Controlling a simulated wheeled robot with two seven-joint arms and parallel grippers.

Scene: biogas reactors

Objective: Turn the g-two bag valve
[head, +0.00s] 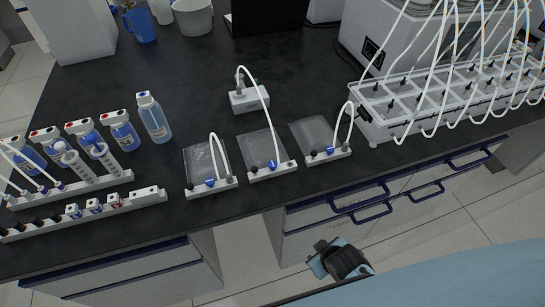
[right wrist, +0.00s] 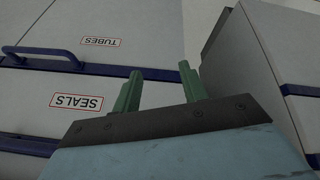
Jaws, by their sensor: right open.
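Three clear bags lie flat near the front edge of the bench in the head view, each with a white front bar and a blue valve. They are the left bag (head: 198,160), the middle bag (head: 259,147) and the right bag (head: 312,132). Their valves are the left valve (head: 210,182), the middle valve (head: 272,164) and the right valve (head: 329,150). The bag labels are too small to read, so I cannot tell which is g-two. My right gripper (right wrist: 158,84) is open and empty, its green fingers apart, below the bench top by the drawers. My left gripper is out of view.
A white block (head: 248,100) stands behind the bags, with a tube to the middle bag. Bottles (head: 153,120) and vial racks (head: 85,187) are left; the tubed reactor unit (head: 450,95) is right. Drawers with blue handles (head: 370,211) front the bench.

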